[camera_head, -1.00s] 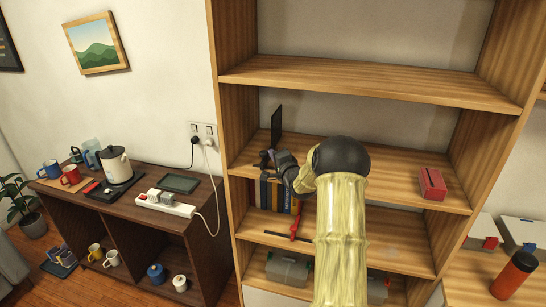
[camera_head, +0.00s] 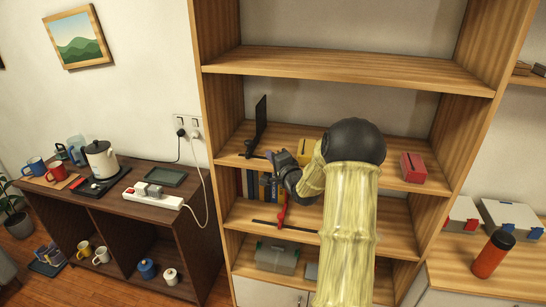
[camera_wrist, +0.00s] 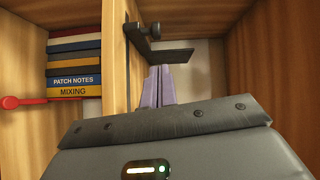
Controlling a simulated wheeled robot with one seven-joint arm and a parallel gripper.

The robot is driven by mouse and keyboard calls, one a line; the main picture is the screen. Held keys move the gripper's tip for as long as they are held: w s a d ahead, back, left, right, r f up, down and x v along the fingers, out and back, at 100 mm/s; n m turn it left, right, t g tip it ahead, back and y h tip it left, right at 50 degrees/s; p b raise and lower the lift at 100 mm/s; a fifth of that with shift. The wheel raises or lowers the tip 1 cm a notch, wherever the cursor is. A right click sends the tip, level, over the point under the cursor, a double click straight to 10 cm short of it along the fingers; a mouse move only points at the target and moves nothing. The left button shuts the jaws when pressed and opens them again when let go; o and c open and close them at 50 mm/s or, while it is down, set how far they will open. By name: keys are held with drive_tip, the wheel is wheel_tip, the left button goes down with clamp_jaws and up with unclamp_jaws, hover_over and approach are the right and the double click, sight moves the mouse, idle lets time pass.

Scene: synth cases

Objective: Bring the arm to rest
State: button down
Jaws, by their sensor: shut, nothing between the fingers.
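My gripper (camera_head: 269,156) is at the middle shelf of the tall wooden bookcase, at the end of my bent arm. In the wrist view its two pale purple fingers (camera_wrist: 159,86) are together with nothing between them. A thin dark upright panel (camera_head: 261,124) stands on that shelf just behind and left of the gripper.
Books (camera_wrist: 74,72) and a red tool (camera_head: 283,207) are on the shelf below. A yellow object (camera_head: 306,150) and a red box (camera_head: 413,167) share the gripper's shelf. A dark cabinet (camera_head: 130,207) with kettle (camera_head: 101,160) stands left; an orange bottle (camera_head: 493,254) is right.

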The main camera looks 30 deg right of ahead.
drive_tip(key=shift+w+a, duration=0.15)
drive_tip(key=s+a+f+n+g, duration=0.3)
drive_tip(key=s+a+n+g, duration=0.45)
drive_tip(key=a, duration=0.45)
drive_tip(key=s+a+f+n+g, duration=0.1)
drive_tip(key=s+a+n+g, duration=0.2)
drive_tip(key=s, duration=0.9)
drive_tip(key=s+a+f+n+g, duration=0.2)
drive_tip(key=s+a+n+g, duration=0.2)
drive_tip(key=s, duration=0.9)
drive_tip(key=a+n, duration=0.2)
drive_tip(key=a, duration=0.2)
drive_tip(key=shift+f, duration=0.25)
drive_tip(key=shift+w+g, duration=0.15)
drive_tip(key=shift+g, duration=0.1)
